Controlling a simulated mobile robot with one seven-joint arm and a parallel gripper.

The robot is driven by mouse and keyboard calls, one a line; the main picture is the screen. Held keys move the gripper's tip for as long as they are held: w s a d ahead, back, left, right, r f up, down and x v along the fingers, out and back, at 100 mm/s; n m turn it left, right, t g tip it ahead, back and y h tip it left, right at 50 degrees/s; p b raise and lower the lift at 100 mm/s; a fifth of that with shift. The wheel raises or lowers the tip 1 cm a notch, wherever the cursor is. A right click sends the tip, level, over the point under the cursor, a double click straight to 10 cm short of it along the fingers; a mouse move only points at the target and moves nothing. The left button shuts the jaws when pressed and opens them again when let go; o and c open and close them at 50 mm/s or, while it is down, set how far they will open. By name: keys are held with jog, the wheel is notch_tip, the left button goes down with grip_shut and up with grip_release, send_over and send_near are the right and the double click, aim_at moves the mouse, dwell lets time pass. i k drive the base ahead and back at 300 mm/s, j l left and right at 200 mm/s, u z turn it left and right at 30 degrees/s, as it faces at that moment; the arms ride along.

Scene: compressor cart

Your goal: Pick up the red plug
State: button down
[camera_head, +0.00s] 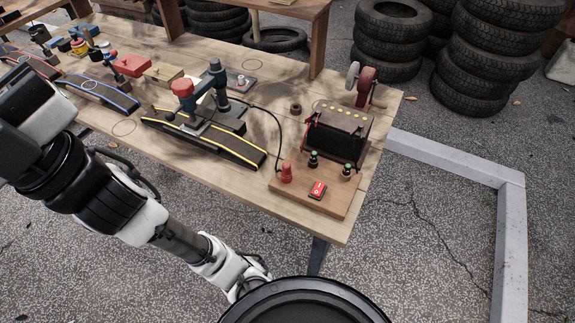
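A small red plug-like piece (286,172) stands upright at the left front of a wooden board (335,207), on the near right end of the long wooden table. It looks like the red plug, but its details are too small to be sure. Nothing covers it from this side. My arm reaches from the bottom middle up to the left edge of the picture, well apart from this piece. No gripper fingers can be made out; the end of the arm appears to lie at or beyond the left edge.
A cable loops behind the red piece. A blue tool with a red top (182,87) stands left on the table (225,185). Tyre stacks (480,65) stand behind.

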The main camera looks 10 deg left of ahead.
aim_at(286, 172)
jog(key=l+u, duration=0.2)
jog(key=u, duration=0.2)
jog(key=l+u, duration=0.35)
jog(key=k+u, duration=0.1)
jog(key=u, duration=0.3)
